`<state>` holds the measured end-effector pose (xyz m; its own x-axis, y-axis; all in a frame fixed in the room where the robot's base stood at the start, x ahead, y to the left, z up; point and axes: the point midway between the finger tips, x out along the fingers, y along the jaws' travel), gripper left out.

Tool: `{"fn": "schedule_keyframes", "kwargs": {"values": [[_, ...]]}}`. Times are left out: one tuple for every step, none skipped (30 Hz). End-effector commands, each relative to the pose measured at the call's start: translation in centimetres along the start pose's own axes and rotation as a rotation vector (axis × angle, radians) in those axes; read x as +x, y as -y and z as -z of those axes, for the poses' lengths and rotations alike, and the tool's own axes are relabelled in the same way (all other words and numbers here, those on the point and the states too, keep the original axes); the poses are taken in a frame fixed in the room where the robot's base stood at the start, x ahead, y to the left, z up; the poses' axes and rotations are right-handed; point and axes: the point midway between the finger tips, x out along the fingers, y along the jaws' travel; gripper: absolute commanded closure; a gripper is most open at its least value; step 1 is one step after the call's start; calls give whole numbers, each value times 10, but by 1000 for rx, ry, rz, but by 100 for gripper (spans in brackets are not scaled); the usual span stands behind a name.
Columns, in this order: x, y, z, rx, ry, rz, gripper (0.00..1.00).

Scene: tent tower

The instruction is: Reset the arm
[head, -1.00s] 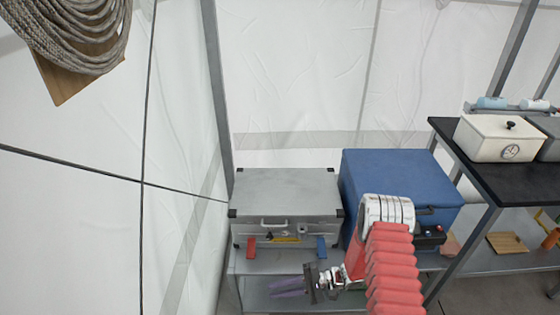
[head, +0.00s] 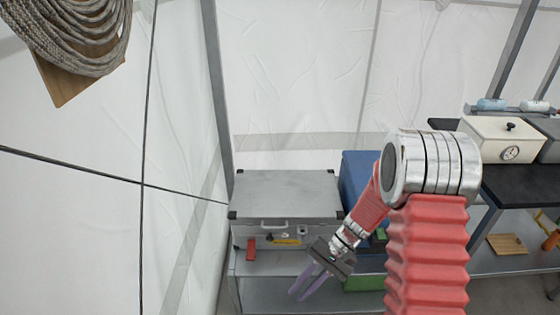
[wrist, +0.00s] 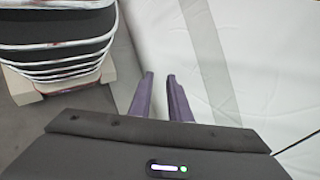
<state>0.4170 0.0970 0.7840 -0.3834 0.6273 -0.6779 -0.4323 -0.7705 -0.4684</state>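My gripper (head: 309,282) has two purple fingers and hangs low in front of the grey shelf in the head view, pointing down and left. In the wrist view the two fingers (wrist: 160,95) stand apart with nothing between them. My arm is bent, with its red sleeve and silver joint at the right of centre in the head view. The arm hides part of the blue box and of the bench behind it.
A grey metal case (head: 286,195) sits on the shelf (head: 270,265), with a red piece (head: 251,249) in front. A blue box (head: 358,175) stands beside it. A dark bench (head: 515,185) carries a white box (head: 497,140). Coiled rope (head: 85,35) hangs upper left.

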Motion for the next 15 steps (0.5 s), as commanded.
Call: {"fn": "schedule_keyframes", "kwargs": {"values": [[-8,1,-7,-7,-19,-25,83],[-11,0,-10,-10,-29,-41,83],[-16,-1,-15,-12,-43,-62,83],[-20,-2,-18,-16,-53,-77,83],[-24,-2,-22,-18,-64,-92,83],[-29,-4,-26,-21,-79,-111,83],[-33,-4,-30,-25,-91,-126,83],[-36,-5,-33,-27,-103,-140,83],[-41,-6,-38,-31,-117,-159,83],[-45,-6,-41,-35,-130,-172,83],[-49,-7,-44,-39,-143,-186,83],[-54,-8,-49,-43,-160,-202,83],[-57,-9,-52,-48,-172,-216,83],[-61,-9,-56,-51,-185,-228,83],[-66,-10,-60,-56,-202,-245,83]]}}
